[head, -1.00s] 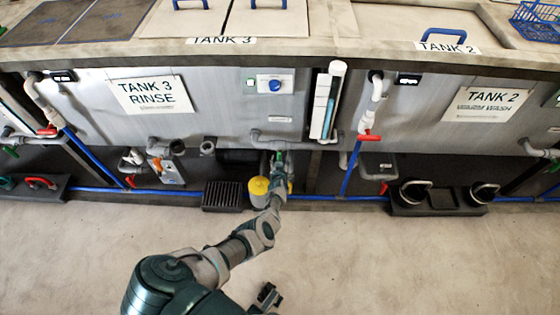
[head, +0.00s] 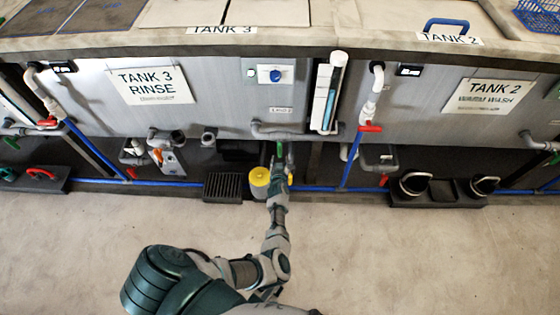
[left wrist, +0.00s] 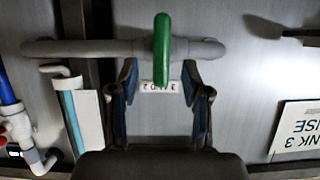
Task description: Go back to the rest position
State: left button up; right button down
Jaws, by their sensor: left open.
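My left gripper (head: 281,165) is at the foot of the tank wall in the head view, just in front of a green valve handle (head: 279,149). In the left wrist view my left gripper (left wrist: 160,95) is open, with a finger on each side and nothing held. The green handle (left wrist: 162,50) stands upright in that picture on a grey pipe (left wrist: 90,48), between the fingertips with a gap on both sides. A small label (left wrist: 158,87) shows behind it. My right gripper cannot be made out now.
A yellow-topped container (head: 259,178) and a dark grate (head: 226,187) stand left of my gripper. A blue pipe with a red handle (head: 370,128) is to the right. A dark tray (head: 437,195) sits further right. The floor (head: 420,260) in front is clear.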

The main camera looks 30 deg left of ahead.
dwell(0.5)
pick_arm(q)
jog(key=s+d+f+m+g+h+p, duration=0.2)
jog(key=s+d+f+g+p, duration=0.1)
jog(key=s, duration=1.1)
jog(key=s+d+f+m+g+h+p, duration=0.3)
jog(key=s+d+f, duration=0.2)
jog(key=s, duration=1)
jog(key=s+d+f+m+g+h+p, duration=0.2)
jog(key=s+d+f, duration=0.3)
jog(key=s, duration=1)
jog(key=d+m+g, duration=0.1)
jog(key=d, duration=0.2)
jog(key=shift+g+p, duration=0.4)
pick_arm(e)
jog(key=s+f+g, duration=0.1)
jog(key=s+f, duration=0.2)
jog(key=f, duration=0.7)
jog(key=s+d+f+g, duration=0.1)
jog(key=s+f, duration=0.3)
jog(key=f, duration=0.6)
jog(key=shift+s+d+f+g+h, duration=0.2)
jog(key=shift+d+g+h, duration=0.1)
jog(key=shift+g, duration=0.2)
